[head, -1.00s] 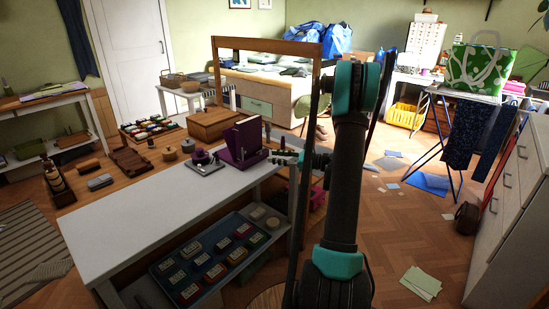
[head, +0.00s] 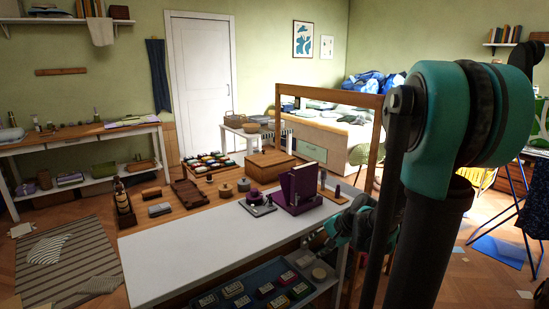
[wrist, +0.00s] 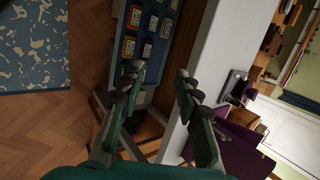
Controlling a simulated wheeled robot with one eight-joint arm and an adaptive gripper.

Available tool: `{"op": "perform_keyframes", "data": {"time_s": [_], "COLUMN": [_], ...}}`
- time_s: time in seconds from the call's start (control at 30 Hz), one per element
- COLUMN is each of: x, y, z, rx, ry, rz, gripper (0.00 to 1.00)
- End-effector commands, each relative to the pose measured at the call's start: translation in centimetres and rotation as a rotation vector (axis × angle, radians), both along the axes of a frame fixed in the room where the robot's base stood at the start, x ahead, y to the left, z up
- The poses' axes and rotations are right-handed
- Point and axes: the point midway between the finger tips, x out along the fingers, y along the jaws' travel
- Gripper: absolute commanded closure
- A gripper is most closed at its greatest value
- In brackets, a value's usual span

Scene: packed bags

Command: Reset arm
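My arm (head: 430,220) rises at the right of the head view, its teal and black joint large and close. My gripper (wrist: 159,75) shows in the wrist view with its two green and dark fingers spread apart. Nothing is between the fingertips. In the head view, my gripper (head: 350,225) is partly hidden by my arm, beside the right end of the white-topped table (head: 200,250). In the wrist view, the fingers point toward the table's side and a lower tray (wrist: 150,50) of small labelled boxes.
A purple holder (head: 298,188) stands on the table near my gripper. A wooden frame (head: 325,90) rises behind it. A bottle (head: 122,203), a wooden box (head: 270,165) and small items crowd the table's far part. Its white near surface is bare. A striped rug (head: 65,265) lies left.

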Motion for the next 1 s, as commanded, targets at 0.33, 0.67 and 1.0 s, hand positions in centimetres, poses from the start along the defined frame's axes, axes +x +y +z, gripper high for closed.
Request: {"op": "perform_keyframes", "data": {"time_s": [0.33, 0.67, 1.0], "x": [-10.6, -14.5, -14.5], "y": [-3.0, -5.7, -5.8], "z": [-2.6, -3.7, -3.7], "rx": [-0.533, -0.784, -0.792], "ry": [-0.148, -0.198, -0.199], "rz": [0.433, 0.664, 0.671], "gripper": [0.67, 0.67, 0.67]}}
